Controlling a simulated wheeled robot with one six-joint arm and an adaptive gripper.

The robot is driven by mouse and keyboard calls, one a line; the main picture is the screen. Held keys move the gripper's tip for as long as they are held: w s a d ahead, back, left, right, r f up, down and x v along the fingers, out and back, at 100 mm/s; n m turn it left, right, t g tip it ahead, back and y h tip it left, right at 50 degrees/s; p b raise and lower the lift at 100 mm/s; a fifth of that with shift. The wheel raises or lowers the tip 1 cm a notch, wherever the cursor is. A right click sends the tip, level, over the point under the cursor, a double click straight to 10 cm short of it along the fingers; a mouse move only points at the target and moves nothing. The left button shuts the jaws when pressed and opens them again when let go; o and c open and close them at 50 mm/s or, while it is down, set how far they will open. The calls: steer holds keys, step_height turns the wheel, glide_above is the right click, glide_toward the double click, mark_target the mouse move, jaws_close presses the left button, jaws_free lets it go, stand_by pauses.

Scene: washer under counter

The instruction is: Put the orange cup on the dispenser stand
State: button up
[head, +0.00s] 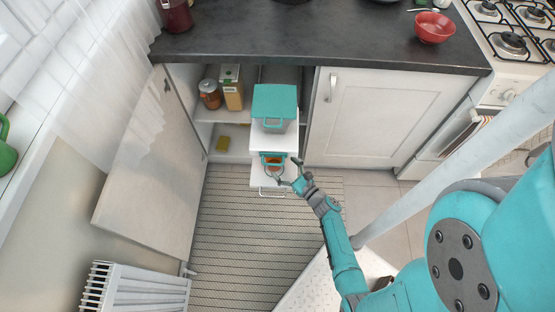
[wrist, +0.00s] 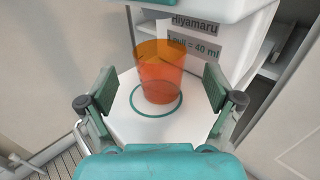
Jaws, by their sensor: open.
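The orange cup (wrist: 160,72) is translucent and stands upright on the white dispenser stand (wrist: 130,122), by a green ring marked on it. My gripper (wrist: 170,92) is open, with a finger on each side of the cup and a visible gap to each.
The dispenser with its teal lid (head: 275,102) stands in the open cupboard front. The open cupboard door (head: 150,170) is at left, a closed door (head: 365,115) at right. A jar (head: 209,95) and a carton (head: 232,88) stand on the shelf. The striped mat (head: 245,240) is clear.

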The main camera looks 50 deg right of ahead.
steer(key=s, duration=0.5)
steer(key=shift+a, duration=0.25)
steer(key=shift+s+a, duration=0.15)
steer(key=shift+s, duration=0.5)
steer(key=shift+a, duration=0.2)
steer(key=s+a+f+n+g+y, duration=0.25)
steer(key=a+n, duration=0.25)
steer(key=a, duration=0.4)
steer(key=s+a+r+n+g, duration=0.1)
steer(key=s+a+n+g, duration=0.4)
steer(key=s+a+n, duration=0.5)
steer(key=s+r+n+t, duration=0.2)
steer(key=s+r+n, duration=0.2)
steer(key=r+n, duration=0.7)
steer(key=s+r+n+t, duration=0.2)
steer(key=r+n, duration=0.9)
steer(key=r, duration=0.9)
steer(key=shift+s+a+t, duration=0.35)
steer(key=shift+s, duration=0.55)
